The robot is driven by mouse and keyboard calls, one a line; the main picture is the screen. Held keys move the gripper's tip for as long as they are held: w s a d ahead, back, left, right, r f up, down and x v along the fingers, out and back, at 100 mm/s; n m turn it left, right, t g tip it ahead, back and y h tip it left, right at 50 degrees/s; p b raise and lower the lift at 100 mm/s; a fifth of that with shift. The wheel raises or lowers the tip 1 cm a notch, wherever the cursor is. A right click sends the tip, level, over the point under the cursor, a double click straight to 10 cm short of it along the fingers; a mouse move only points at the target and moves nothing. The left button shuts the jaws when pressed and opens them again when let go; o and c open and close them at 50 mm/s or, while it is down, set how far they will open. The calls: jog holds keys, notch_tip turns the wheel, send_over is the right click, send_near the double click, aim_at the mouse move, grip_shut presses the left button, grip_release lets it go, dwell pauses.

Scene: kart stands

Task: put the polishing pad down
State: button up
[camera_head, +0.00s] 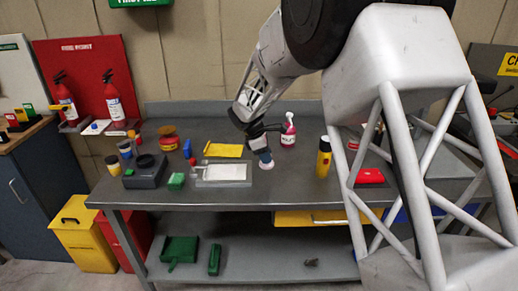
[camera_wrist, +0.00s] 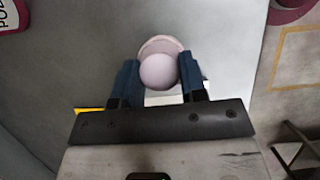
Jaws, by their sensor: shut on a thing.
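The polishing pad is a pale pinkish disc with a round knob on top, and it shows between the fingers in the wrist view (camera_wrist: 158,70). In the head view the pad (camera_head: 266,165) is small, low over the grey workbench (camera_head: 240,208) and just right of the white-topped flat tray (camera_head: 222,184). My gripper (camera_wrist: 158,78) has its two blue fingers shut on the knob, one on each side. In the head view my gripper (camera_head: 264,154) points down at the bench. Whether the pad's underside touches the bench or hangs just above it, I cannot tell.
A pink spray bottle (camera_head: 288,134) stands behind and right of the pad. The bench front is clear.

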jog(key=w, duration=0.4)
jog(key=w+a, duration=0.1)
jog(key=w, duration=0.3)
jog(key=w+a+f, duration=0.1)
jog(key=w, duration=0.3)
jog(key=shift+w+a+f, duration=0.1)
jog(key=shift+w+a, duration=0.05)
jog(key=shift+w, duration=0.2)
jog(key=shift+f, duration=0.1)
jog(key=shift+f, duration=1.65)
jog(key=shift+f, duration=0.15)
jog(key=o, duration=0.8)
jog(key=v, duration=1.2)
jog(key=shift+s+r, duration=0.1)
jog(key=shift+r, duration=0.15)
